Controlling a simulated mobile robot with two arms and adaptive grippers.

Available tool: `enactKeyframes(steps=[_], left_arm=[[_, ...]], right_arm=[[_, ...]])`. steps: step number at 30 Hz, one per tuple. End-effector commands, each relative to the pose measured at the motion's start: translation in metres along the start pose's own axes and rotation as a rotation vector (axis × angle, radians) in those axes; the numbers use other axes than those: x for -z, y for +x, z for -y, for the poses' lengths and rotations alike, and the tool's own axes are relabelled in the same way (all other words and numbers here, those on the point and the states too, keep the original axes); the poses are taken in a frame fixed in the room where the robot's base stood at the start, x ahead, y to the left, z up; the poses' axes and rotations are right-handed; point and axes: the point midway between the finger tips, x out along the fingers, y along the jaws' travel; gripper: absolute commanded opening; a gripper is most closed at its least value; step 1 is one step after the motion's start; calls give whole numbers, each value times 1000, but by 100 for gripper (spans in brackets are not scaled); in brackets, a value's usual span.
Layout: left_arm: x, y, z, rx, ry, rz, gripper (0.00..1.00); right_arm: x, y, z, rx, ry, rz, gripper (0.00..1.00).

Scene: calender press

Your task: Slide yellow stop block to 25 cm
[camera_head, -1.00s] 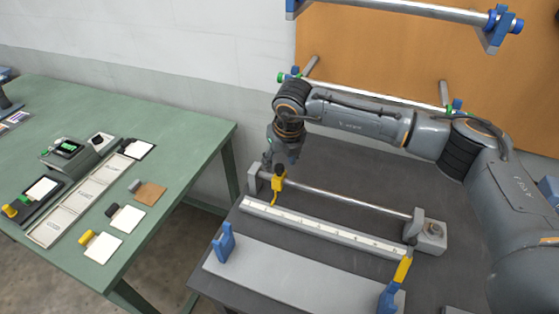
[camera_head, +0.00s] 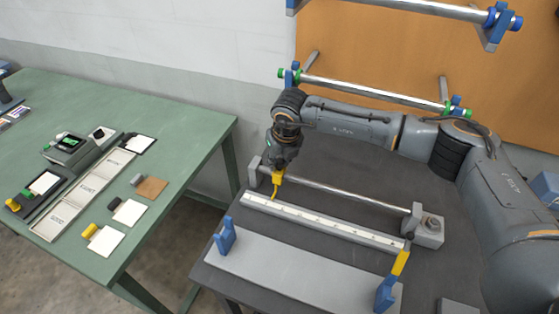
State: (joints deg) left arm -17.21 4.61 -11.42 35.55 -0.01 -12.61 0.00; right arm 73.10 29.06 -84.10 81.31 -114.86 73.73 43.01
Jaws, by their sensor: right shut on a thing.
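The yellow stop block (camera_head: 278,179) sits on the steel rod (camera_head: 345,191) near the rod's left end, with its thin pointer hanging down to the white scale (camera_head: 320,222). My right gripper (camera_head: 277,166) comes down from above and is shut on the top of the block. Its fingers partly hide the block. The pointer tip is near the left part of the scale; the marks are too small to read. My left gripper is not in view.
A grey end bracket (camera_head: 428,227) holds the rod's right end. A yellow-and-blue upright piece (camera_head: 400,264) stands at the scale's right end. A blue bracket (camera_head: 224,236) stands on the grey plate (camera_head: 290,273). A green table (camera_head: 185,138) with cards is at left.

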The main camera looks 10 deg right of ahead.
Motion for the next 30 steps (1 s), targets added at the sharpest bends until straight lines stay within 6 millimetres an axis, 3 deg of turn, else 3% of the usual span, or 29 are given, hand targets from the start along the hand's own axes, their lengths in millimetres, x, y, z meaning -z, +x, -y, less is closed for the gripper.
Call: enactKeyframes(steps=[30], left_arm=[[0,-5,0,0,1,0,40]], right_arm=[[43,-8,41,1,1,-11,0]])
